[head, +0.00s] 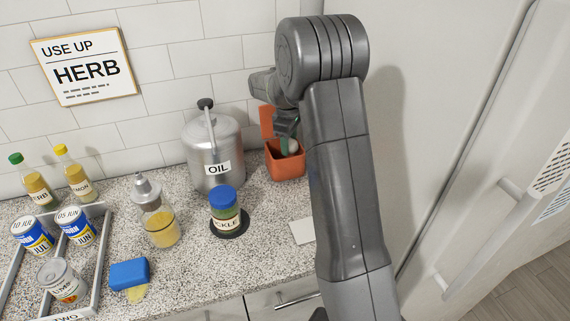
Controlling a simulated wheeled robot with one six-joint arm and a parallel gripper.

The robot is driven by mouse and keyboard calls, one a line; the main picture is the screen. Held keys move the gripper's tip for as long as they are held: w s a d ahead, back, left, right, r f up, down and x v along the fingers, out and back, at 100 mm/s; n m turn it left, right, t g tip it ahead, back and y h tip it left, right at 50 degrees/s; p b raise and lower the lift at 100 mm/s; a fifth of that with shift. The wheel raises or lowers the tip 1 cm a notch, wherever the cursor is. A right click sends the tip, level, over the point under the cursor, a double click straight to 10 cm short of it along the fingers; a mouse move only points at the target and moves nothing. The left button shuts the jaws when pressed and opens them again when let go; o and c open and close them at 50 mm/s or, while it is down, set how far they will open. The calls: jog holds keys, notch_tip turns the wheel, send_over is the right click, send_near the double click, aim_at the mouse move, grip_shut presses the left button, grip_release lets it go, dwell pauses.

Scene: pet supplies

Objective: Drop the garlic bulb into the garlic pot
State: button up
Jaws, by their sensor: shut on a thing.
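The garlic pot, an orange-brown square pot (286,170), stands on the counter against the tiled wall, right of the oil can. An orange upright piece (267,121) shows behind it. My gripper (287,146) points down at the pot's mouth, with its tips at about rim height. It is shut on a small whitish thing, seemingly the garlic bulb (293,147). My arm hides the right side of this area, and the pot's inside is mostly hidden. I cannot tell whether the bulb touches the pot.
A metal oil can (213,153) stands just left of the pot. A blue-lidded pickle jar (225,212) stands in front on a black coaster. A pale card (302,230) lies near the counter's front edge. Bottles, a blue sponge (130,274) and a tray of cans (93,290) are farther left.

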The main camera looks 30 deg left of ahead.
jog(key=o, duration=1.1)
jog(key=shift+r, duration=0.1)
jog(key=shift+c, duration=0.2)
jog(key=shift+a+r, duration=0.1)
jog(key=shift+r, duration=0.35)
notch_tip(320, 180, up, 13)
jog(key=s+b, duration=0.1)
jog(key=shift+s+f, duration=0.1)
jog(key=shift+f, duration=0.1)
jog(key=f, duration=0.8)
jog(key=w+f+p, duration=0.1)
jog(key=f, duration=0.4)
notch_tip(320, 180, up, 5)
jog(key=p, duration=0.4)
jog(key=shift+w+f, duration=0.1)
jog(key=shift+f, duration=0.1)
